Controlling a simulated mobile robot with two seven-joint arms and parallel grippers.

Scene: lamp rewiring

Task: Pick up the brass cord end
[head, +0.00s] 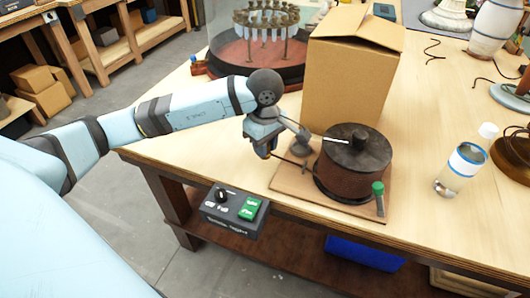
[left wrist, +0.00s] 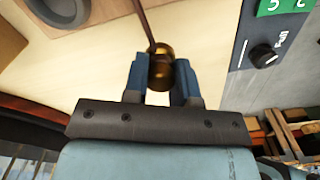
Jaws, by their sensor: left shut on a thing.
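The brass cord end (left wrist: 161,68) sits between the two blue fingers of my left gripper (left wrist: 160,82) in the left wrist view. The gripper is shut on it. A thin brown cord (left wrist: 145,24) runs up from the brass piece. In the head view my left gripper (head: 265,151) is over the table's front edge area, left of a dark round drum (head: 345,180) on a wooden board. The brass piece is too small to make out there. A short dark length of cord shows between gripper and board. My right gripper is not in view.
A control box (head: 232,214) with a black knob and green switch hangs at the table's front edge, just below the gripper. A cardboard box (head: 345,85) stands behind the drum.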

